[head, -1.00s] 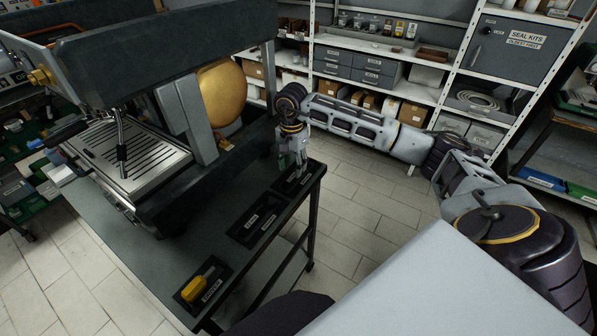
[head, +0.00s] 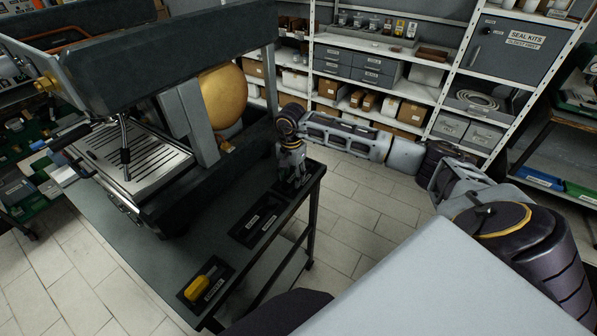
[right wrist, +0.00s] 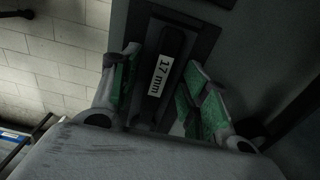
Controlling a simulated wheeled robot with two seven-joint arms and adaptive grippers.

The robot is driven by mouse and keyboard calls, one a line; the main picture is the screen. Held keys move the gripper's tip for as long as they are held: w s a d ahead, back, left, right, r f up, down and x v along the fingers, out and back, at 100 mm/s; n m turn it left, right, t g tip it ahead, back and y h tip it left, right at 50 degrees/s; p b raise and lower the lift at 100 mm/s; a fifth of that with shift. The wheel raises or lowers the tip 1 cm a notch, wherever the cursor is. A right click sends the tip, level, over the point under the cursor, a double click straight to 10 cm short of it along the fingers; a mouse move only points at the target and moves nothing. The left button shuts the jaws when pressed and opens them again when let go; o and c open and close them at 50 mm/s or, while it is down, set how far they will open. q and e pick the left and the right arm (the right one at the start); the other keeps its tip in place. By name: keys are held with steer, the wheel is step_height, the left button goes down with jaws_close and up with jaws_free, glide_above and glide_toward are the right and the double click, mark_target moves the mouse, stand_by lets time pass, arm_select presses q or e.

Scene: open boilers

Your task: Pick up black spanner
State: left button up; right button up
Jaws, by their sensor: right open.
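A long dark shape in a black tray, which looks like the black spanner (right wrist: 173,42), shows in the right wrist view beside a white "17 mm" label (right wrist: 161,76). It is hard to tell from the dark tray. My right gripper (right wrist: 160,82) is open, with its green-padded fingers on either side of the spanner and label. In the head view my right gripper (head: 291,180) points down into the far tray at the bench's right end, and it hides the spanner there. My left gripper is not in view.
Nearer on the bench (head: 190,248) lie a black labelled tray (head: 243,234) and a tray with a yellow-handled tool (head: 197,288). A large coffee machine (head: 165,60) stands left of the gripper. Shelves (head: 385,48) stand behind; tiled floor (head: 360,220) is clear.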

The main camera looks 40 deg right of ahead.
stand_by(0.4)
jaws_close()
